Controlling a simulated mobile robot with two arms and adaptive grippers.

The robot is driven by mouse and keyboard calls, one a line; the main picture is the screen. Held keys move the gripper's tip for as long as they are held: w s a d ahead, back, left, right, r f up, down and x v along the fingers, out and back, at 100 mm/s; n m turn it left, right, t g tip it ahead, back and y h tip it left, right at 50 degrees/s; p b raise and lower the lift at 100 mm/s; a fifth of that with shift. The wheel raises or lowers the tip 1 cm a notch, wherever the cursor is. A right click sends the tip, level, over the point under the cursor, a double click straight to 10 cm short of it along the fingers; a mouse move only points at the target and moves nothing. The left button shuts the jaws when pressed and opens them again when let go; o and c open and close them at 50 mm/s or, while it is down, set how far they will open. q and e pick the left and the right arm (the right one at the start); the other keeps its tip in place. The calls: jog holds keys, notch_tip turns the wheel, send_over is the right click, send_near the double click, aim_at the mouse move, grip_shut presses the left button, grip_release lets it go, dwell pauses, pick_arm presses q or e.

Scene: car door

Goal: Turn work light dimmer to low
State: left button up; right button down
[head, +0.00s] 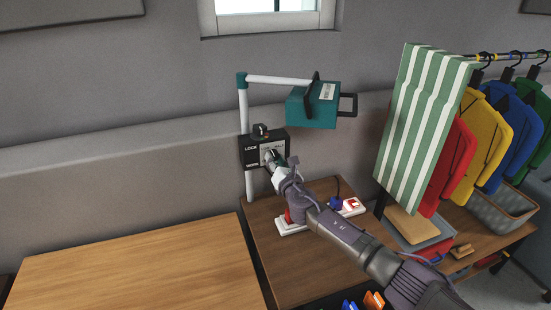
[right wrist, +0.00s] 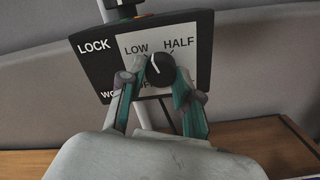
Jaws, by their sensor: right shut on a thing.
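The teal work light (head: 313,105) hangs from a white pole with a side arm. Its black control box (head: 251,152) is fixed to the pole and also shows in the right wrist view (right wrist: 95,68), with LOCK, LOW and HALF readable and lower words partly covered. The round black dimmer knob (right wrist: 160,70) has a white pointer mark facing up, between LOW and HALF. My right gripper (head: 272,157) is at the box, its teal-lined fingers (right wrist: 158,80) shut on the knob from both sides. My left gripper is not in view.
A brown bench (head: 300,262) below holds a white power strip (head: 354,207) under my right arm. A wooden table (head: 140,268) is at left, bare where visible. A green-striped cloth (head: 425,130) and coloured jackets (head: 485,128) hang at right.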

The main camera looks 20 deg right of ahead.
jog(key=n+p, duration=0.1)
jog(key=n, duration=0.3)
jog(key=shift+f+n, duration=0.15)
jog(key=shift+n, duration=0.25)
dwell(0.4)
jog(key=c, duration=0.8)
grip_release()
jog(key=shift+d, duration=0.1)
jog(key=shift+s, duration=0.1)
jog(key=s, duration=1.2)
jog(key=shift+d, duration=0.2)
